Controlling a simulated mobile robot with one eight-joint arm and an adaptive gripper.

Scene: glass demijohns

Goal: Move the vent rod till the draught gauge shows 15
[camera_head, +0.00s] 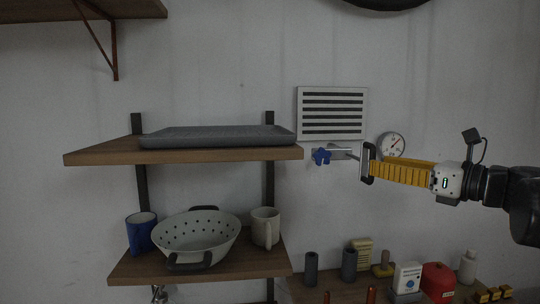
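The vent (333,113) is a white louvred grille on the wall. Below it, the vent rod (341,150) is a thin pale metal rod with a blue knob (321,156) at its left end. The draught gauge (391,143) is a round white dial right of the vent; its reading is too small to tell, and my gripper covers its lower edge. My gripper (369,163), yellow with a black end piece, reaches in from the right. Its tip is just right of the rod in the picture; I cannot tell whether they touch or whether the fingers are open.
At left, an upper shelf (90,153) holds a grey tray (218,137). A lower shelf holds a blue mug (141,234), a colander (197,240) and a cream mug (265,228). Bottles, a red can (437,280) and boxes stand below the gripper.

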